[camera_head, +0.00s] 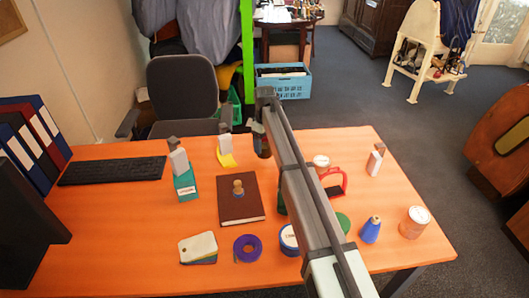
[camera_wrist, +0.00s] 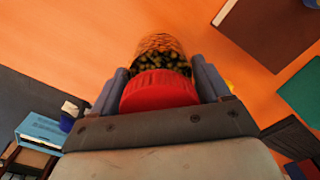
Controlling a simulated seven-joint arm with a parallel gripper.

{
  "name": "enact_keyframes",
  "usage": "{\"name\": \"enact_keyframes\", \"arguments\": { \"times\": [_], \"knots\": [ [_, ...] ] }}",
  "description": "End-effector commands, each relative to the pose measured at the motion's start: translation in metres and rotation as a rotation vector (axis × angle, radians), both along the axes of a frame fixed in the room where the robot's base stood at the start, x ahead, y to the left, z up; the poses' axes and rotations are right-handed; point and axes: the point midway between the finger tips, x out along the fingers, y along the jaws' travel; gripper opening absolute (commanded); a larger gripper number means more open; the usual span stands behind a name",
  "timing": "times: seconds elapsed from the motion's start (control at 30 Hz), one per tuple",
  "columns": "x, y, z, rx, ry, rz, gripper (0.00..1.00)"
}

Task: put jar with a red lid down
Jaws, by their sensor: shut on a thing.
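The jar with a red lid (camera_wrist: 158,90) is in the wrist view, between the two fingers of my gripper (camera_wrist: 165,76). The fingers are shut on it at the sides of the lid. The lid faces my gripper and the clear glass body with dark green contents (camera_wrist: 162,55) points away, toward the orange table (camera_wrist: 70,35). I cannot tell whether the jar's base touches the table. In the head view my arm crosses over the desk, and the jar is not clearly visible there.
On the orange desk (camera_head: 120,235), a brown book (camera_head: 232,208) carries a wooden piece (camera_head: 238,187). The left front is bare.

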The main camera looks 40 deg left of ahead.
Motion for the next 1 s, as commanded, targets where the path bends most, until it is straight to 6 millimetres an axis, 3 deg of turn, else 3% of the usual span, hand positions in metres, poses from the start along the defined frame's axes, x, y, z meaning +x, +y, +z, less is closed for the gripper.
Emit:
{"name": "enact_keyframes", "arguments": {
  "times": [0.47, 0.87, 0.9, 1.0],
  "knots": [
    [0.0, 0.0, -0.042, 0.001, -0.001, 0.001, 0.24],
    [0.0, 0.0, -0.046, 0.001, -0.001, 0.001, 0.24],
    [0.0, 0.0, -0.047, 0.001, -0.001, 0.001, 0.79],
    [0.0, 0.0, -0.046, 0.001, -0.001, 0.001, 0.88]
  ]
}}
